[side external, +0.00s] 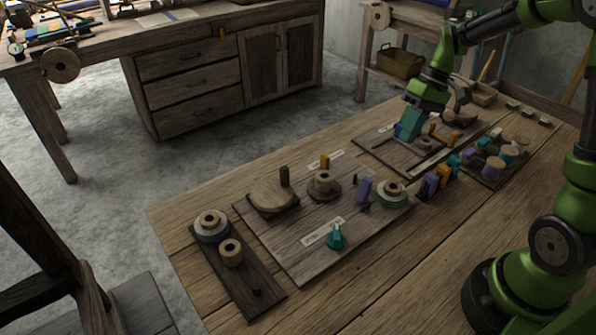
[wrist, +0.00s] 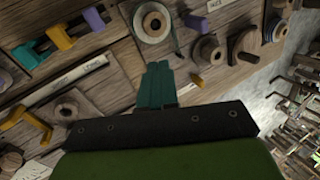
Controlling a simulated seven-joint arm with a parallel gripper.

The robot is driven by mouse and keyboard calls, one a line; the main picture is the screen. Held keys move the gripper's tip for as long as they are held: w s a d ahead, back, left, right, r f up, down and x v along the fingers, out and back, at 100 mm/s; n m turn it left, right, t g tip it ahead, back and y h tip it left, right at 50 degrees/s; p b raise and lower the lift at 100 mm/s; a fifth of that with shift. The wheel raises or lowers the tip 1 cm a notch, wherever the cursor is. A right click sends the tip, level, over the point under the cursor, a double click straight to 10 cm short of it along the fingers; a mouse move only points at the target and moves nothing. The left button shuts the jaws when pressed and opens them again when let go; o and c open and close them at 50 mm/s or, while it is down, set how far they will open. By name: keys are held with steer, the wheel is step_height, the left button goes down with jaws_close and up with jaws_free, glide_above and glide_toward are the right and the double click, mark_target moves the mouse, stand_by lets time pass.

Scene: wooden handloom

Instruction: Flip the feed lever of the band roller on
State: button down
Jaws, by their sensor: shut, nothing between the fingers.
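My gripper (side external: 403,134) has teal fingers pressed together and empty. It hangs over the left end of the back-right board, and it shows at the centre of the wrist view (wrist: 156,72). On the middle board, a pale-rimmed roller (side external: 390,193) stands beside an upright purple lever (side external: 364,190); in the wrist view the roller (wrist: 153,22) and purple lever (wrist: 195,21) are beyond my fingertips. A yellow lever (side external: 324,161) stands behind a wooden spool (side external: 323,183); it also shows in the wrist view (wrist: 198,81). I cannot tell which lever is the feed lever.
The middle board (side external: 300,262) also carries a wooden disc (side external: 272,199) with a peg and a teal knob (side external: 336,237). A rack of coloured blocks (side external: 437,180) stands between the boards. Left is a dark spool board (side external: 240,280). The table's front is clear.

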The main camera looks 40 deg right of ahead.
mark_target(364, 192)
steer(key=shift+w+a+r+n, duration=0.15)
steer(key=shift+a+r+n, duration=0.15)
steer(key=shift+r+n, duration=0.45)
steer(key=shift+f, duration=0.25)
steer(key=x, duration=0.9)
steer(key=shift+a+f, duration=0.25)
steer(key=shift+a, duration=0.1)
steer(key=a, duration=0.3)
steer(key=shift+a+r, duration=0.1)
steer(key=shift+a, duration=0.45)
steer(key=shift+a+r, duration=0.1)
steer(key=shift+a+r, duration=0.1)
steer(key=shift+a, duration=0.05)
